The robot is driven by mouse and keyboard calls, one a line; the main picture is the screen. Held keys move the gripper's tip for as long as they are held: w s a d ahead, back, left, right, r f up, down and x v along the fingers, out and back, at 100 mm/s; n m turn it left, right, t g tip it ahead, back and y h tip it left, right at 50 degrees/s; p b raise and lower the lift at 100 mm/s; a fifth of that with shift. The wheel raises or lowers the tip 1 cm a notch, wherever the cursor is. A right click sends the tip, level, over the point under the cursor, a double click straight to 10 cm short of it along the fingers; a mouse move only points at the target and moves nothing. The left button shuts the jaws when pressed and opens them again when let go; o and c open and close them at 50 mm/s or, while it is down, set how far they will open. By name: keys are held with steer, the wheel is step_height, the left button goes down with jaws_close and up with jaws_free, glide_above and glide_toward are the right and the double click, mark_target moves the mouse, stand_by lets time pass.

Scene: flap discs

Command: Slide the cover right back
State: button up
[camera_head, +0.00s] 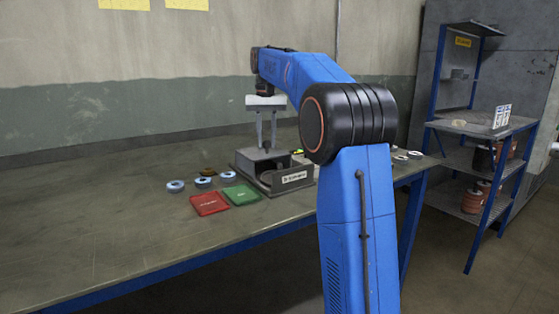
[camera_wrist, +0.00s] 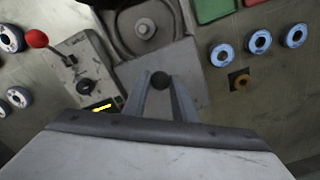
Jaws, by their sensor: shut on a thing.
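The machine (camera_head: 291,181) is a low grey box with a white label on the front, standing on the bench. Its grey sliding cover (camera_head: 258,155) lies over the rear part, and the front part is uncovered. In the wrist view, a round spindle (camera_wrist: 145,28) shows in the uncovered part, beyond the edge of the cover (camera_wrist: 195,82). My gripper (camera_head: 266,145) points down over the cover. Its fingers are shut on the dark round knob (camera_wrist: 160,80) of the cover. The cover's rear is partly hidden by my gripper in the wrist view.
A red mat (camera_head: 209,204) and a green mat (camera_head: 240,194) lie left of the machine, near several blue-white discs (camera_head: 175,186) and a brown piece (camera_wrist: 240,81). A red-balled lever (camera_wrist: 37,39) stands beside the machine. A blue shelf (camera_head: 480,125) stands at right. The bench's left is clear.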

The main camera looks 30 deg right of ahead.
mark_target(262, 151)
steer(key=shift+w, duration=1.65)
steer(key=o, duration=0.8)
steer(key=shift+r, duration=0.1)
step_height(262, 151, up, 8)
steer(key=shift+s+f, duration=0.1)
